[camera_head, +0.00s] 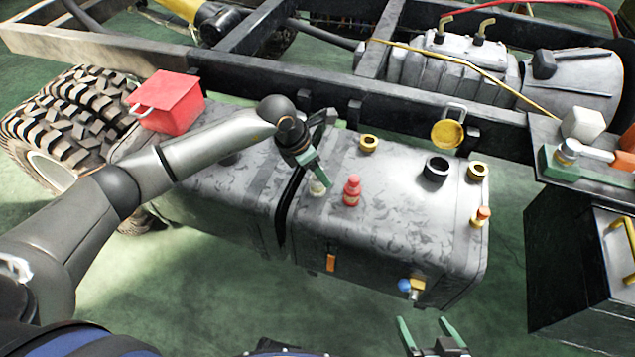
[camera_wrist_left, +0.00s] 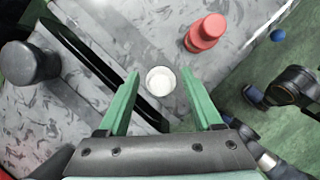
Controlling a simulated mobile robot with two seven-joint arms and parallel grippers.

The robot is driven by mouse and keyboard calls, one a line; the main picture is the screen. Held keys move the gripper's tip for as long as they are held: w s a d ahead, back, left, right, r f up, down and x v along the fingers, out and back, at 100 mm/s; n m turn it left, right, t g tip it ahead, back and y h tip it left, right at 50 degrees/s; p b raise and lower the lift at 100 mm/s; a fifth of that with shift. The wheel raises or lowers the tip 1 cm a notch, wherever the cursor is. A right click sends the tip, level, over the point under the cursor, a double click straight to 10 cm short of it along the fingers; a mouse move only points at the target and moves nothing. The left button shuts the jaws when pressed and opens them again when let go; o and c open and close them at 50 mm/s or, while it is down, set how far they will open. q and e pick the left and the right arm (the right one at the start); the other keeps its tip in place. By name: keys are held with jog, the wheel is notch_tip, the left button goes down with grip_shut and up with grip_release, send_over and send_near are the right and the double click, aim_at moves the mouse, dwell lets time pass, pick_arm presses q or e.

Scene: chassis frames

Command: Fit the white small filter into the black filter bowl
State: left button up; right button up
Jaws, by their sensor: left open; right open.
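The white small filter (camera_head: 318,188) stands on the grey tank, close to the strap gap. In the left wrist view the filter (camera_wrist_left: 160,81) shows as a round white top between my left fingertips. My left gripper (camera_head: 323,170) is open above and around it, with a gap on both sides in the wrist view. The black filter bowl (camera_head: 435,169) appears to be the open black ring farther right on the tank top. My right gripper (camera_head: 424,322) is open and empty at the bottom edge, in front of the tank.
A red stepped part (camera_head: 351,191) stands just right of the filter. Brass rings (camera_head: 369,143) and an open gold cap (camera_head: 447,133) are on or behind the tank. A red box (camera_head: 168,101) sits at left, and a side shelf (camera_head: 590,188) with tools at right.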

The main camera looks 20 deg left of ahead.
pick_arm(q)
grip_shut()
dwell(0.4)
jog(key=shift+r, duration=0.1)
